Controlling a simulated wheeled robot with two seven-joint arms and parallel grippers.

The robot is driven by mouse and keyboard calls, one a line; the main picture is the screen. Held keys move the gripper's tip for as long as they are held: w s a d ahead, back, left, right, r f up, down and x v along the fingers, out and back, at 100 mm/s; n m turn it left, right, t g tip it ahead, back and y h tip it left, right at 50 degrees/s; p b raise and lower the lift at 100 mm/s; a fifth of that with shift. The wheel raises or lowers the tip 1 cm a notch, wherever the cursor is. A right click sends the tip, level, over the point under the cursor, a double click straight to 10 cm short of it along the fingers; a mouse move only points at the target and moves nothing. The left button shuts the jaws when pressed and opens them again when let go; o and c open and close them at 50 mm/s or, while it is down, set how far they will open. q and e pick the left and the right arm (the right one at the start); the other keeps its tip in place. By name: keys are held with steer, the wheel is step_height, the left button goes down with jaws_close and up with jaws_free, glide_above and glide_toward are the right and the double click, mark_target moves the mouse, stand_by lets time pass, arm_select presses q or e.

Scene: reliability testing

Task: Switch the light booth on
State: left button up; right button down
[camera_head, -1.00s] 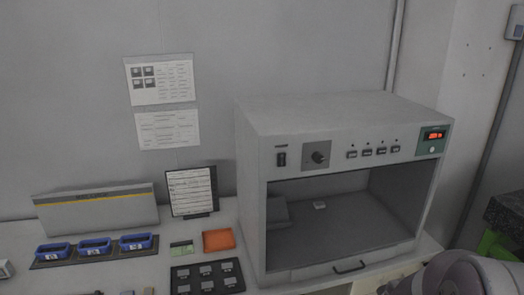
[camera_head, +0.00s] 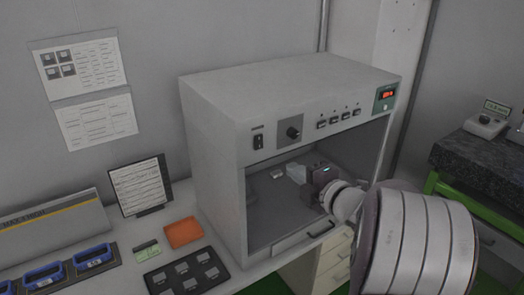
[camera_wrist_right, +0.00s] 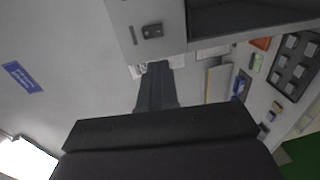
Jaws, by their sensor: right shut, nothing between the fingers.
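The light booth (camera_head: 225,135) is a pale grey box with a dark, unlit interior. My right gripper (camera_head: 296,173) is in front of the booth opening, below and right of the switch in the head view. It is shut and empty. In the right wrist view its fingers (camera_wrist_right: 157,75) point toward the panel, with the rocker switch (camera_wrist_right: 152,31) beyond the tips, apart from them. My left gripper is not in view.
A dark stone-topped bench (camera_head: 470,155) stands to the right.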

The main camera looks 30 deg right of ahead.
steer(key=p, duration=0.2)
glide_toward(259, 147)
steer(key=w+p, duration=0.1)
steer(key=w, duration=0.2)
steer(key=w+p, duration=0.1)
steer(key=w, duration=0.1)
steer(key=shift+w+a+f+p, duration=0.2)
steer(key=shift+w+a+p, duration=0.05)
steer(key=shift+p, duration=0.05)
steer(key=shift+w+d+f, duration=0.15)
steer(key=shift+w+f, duration=0.05)
steer(key=shift+w, duration=0.4)
steer(key=shift+w, duration=0.1)
